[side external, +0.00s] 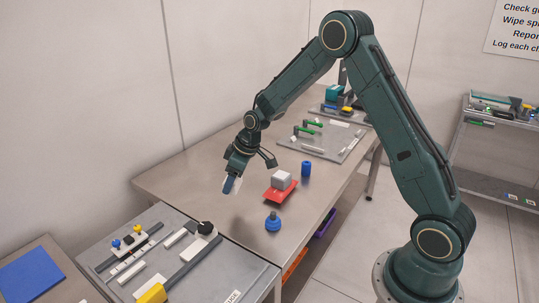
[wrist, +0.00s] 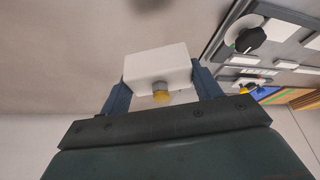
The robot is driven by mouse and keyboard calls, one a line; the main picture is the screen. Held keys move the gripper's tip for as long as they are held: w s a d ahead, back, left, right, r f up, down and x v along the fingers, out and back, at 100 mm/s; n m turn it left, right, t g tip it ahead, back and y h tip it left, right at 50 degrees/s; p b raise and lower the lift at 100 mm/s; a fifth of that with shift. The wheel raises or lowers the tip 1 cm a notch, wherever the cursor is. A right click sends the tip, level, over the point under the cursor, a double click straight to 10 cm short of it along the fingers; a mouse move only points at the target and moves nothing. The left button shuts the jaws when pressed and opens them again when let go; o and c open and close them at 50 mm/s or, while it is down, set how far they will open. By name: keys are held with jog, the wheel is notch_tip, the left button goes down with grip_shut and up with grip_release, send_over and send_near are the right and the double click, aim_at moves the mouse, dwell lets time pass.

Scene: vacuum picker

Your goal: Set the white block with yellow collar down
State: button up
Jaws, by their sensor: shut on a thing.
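My gripper (wrist: 160,80) is shut on the white block with yellow collar (wrist: 150,60), one blue finger on each side. The yellow collar shows on the block's near side in the wrist view. In the side view my gripper (side external: 231,186) points down over the left part of the metal table (side external: 185,180), and a pale bit of the block shows beside the fingers. Most of the block is hidden there. I cannot tell whether the block touches the table.
Right of my gripper is a red tray (side external: 275,196) with a grey block (side external: 281,180) on it. A blue cylinder (side external: 306,169) and a blue knobbed piece (side external: 273,221) stand nearby. A fixture panel (side external: 215,270) lies in front, another (side external: 345,148) behind. Bare tabletop lies left of my gripper.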

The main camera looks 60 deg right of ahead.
aim_at(240, 185)
jog(key=shift+f, duration=3.5)
jog(key=shift+f, duration=0.1)
jog(key=o, duration=1)
jog(key=shift+v, duration=6.1)
jog(key=shift+a, duration=0.1)
